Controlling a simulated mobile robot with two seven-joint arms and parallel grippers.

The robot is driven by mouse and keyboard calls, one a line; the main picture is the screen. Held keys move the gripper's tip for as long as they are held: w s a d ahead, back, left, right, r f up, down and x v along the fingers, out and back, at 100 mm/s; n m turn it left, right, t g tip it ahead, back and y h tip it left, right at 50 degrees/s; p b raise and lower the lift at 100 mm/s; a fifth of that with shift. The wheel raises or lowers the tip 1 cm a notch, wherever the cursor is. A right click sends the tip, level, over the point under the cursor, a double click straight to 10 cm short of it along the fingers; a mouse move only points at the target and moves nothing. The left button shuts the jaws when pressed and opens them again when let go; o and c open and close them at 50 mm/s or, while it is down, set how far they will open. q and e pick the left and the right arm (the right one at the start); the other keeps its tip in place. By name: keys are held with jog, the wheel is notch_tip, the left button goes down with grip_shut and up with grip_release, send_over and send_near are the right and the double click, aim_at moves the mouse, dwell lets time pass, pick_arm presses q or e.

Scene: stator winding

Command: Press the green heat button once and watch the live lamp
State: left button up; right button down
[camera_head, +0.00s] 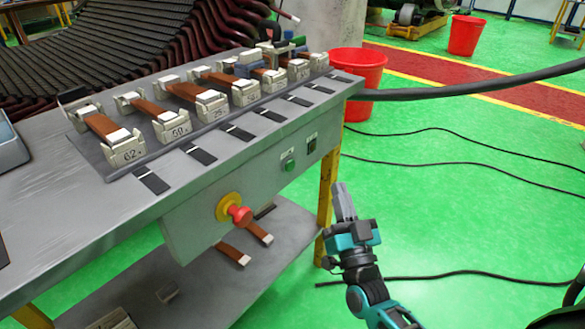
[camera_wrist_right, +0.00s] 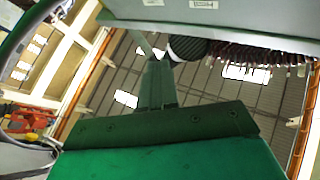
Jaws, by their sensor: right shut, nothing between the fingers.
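The green button (camera_head: 290,166) is on the front panel (camera_head: 204,233) of the grey bench, right of the red mushroom knob (camera_head: 240,214) on its yellow disc. A small dark fitting (camera_head: 311,145) sits to its upper right; I cannot tell whether it is the lamp or lit. My right gripper (camera_head: 341,188) is shut and empty, pointing up, apart from the panel and to the right of the button in the head view. Its closed fingers also show in the right wrist view (camera_wrist_right: 156,82), where the button does not show. My left gripper is not in view.
Numbered clamps holding copper bars (camera_head: 106,128) line the bench top (camera_head: 75,222), with black tags before them. Loose copper pieces (camera_head: 234,254) lie on the lower shelf. A yellow leg (camera_head: 326,200) and red bucket (camera_head: 358,72) stand nearby. Black cables cross the green floor.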

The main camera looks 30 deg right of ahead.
aim_at(290, 165)
pick_arm(q)
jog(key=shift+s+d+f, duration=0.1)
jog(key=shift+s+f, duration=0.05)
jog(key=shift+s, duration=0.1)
jog(key=b, duration=0.1)
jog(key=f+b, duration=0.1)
jog(key=b, duration=0.1)
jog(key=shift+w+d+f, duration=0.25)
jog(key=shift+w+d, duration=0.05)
pick_arm(e)
jog(key=w+a, duration=0.3)
jog(key=w, duration=0.5)
jog(key=shift+a, duration=0.2)
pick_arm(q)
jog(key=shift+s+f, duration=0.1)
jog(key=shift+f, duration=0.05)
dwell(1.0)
pick_arm(e)
jog(key=shift+w, duration=0.1)
jog(key=shift+w+a, duration=0.15)
jog(key=shift+w, duration=0.2)
